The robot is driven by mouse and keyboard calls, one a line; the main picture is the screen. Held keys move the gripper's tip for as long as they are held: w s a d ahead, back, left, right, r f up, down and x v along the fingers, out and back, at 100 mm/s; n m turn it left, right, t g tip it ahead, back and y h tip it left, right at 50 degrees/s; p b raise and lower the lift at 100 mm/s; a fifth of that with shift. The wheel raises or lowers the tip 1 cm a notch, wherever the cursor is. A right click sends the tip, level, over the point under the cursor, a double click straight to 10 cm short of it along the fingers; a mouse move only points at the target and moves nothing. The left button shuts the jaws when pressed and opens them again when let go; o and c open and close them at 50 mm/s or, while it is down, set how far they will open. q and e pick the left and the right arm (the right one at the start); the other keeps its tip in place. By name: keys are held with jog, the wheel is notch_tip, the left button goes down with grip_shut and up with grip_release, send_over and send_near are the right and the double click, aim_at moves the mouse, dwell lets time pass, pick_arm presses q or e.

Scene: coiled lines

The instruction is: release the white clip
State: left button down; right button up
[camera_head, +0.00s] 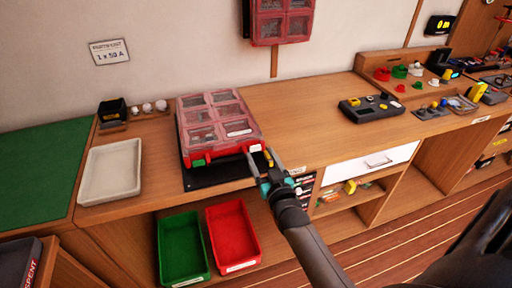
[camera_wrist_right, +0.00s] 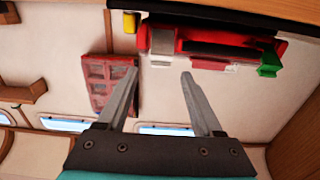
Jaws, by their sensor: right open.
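A red organizer case (camera_head: 220,150) with clear lid windows lies on a dark mat on the bench. It has a green clip (camera_head: 198,162) on the left of its front edge and a white clip (camera_head: 255,148) on the right. In the right wrist view, the white clip (camera_wrist_right: 161,42) lies beyond and between my fingertips, and the green clip (camera_wrist_right: 269,65) is off to the right. My right gripper (camera_head: 259,158) is open at the case's front right corner, with nothing between its fingers (camera_wrist_right: 158,74). Contact with the white clip cannot be told. My left gripper is out of view.
A pale tray (camera_head: 112,170) and a black bin (camera_head: 112,109) stand left of the case. Green (camera_head: 182,248) and red (camera_head: 233,234) bins sit below the bench. A dark device (camera_head: 371,107) lies to the right, with clear wood between. A second red case (camera_head: 281,22) hangs on the wall.

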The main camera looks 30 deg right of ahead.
aim_at(256, 147)
jog(key=shift+b+x, duration=0.4)
jog(key=shift+x, duration=2.2)
grip_shut()
